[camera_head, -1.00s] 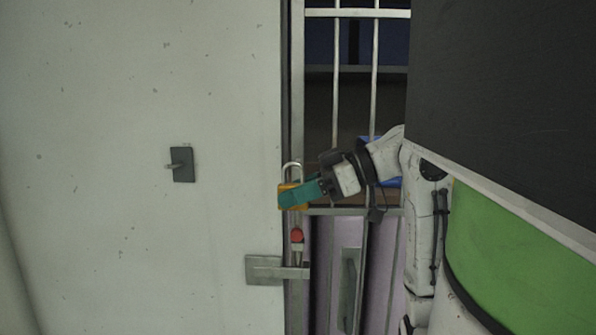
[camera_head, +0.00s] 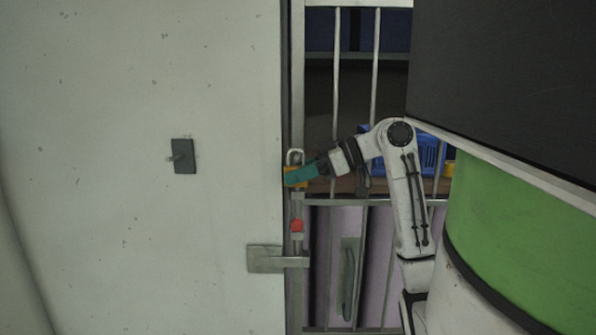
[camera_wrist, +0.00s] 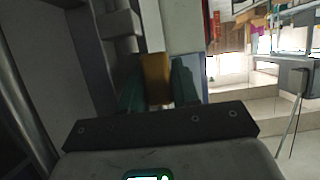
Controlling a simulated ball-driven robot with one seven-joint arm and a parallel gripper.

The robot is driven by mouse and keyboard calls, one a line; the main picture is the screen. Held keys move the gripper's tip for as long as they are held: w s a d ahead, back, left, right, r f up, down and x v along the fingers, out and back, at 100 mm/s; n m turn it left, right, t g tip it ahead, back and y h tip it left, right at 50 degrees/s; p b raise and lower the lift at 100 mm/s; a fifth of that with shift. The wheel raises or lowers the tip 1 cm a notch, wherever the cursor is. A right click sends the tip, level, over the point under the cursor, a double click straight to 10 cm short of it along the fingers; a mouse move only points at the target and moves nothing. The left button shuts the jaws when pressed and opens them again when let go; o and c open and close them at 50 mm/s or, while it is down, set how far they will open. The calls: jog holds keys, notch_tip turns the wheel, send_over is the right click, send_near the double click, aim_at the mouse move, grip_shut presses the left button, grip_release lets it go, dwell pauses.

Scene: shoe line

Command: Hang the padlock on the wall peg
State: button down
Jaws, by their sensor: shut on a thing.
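The padlock (camera_head: 291,179) has a yellow body and a silver shackle pointing up. My gripper (camera_head: 300,175), with teal fingers, is shut on the padlock's body and holds it upright in front of the metal door frame. In the wrist view the yellow body (camera_wrist: 156,79) sits between the two teal fingers (camera_wrist: 156,88). The wall peg (camera_head: 176,157) sticks out from a dark plate (camera_head: 184,157) on the pale wall, well to the left of the padlock. Nothing hangs on the peg.
A barred metal gate (camera_head: 336,100) stands behind my arm. A metal latch plate (camera_head: 265,259) and a red-topped piece (camera_head: 297,226) are below the padlock. A blue crate (camera_head: 428,153) is behind the bars. The wall around the peg is clear.

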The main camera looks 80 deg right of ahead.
jog(key=shift+f, duration=0.3)
jog(key=c, duration=0.8)
grip_release()
jog(key=shift+c, duration=0.2)
jog(key=shift+s+r+b, duration=0.15)
jog(key=shift+s+b, duration=0.2)
jog(key=shift+b, duration=0.1)
jog(key=s+d+b, duration=0.1)
jog(key=s, duration=1.1)
jog(key=shift+s+r+b, duration=0.2)
jog(key=shift+b, duration=0.2)
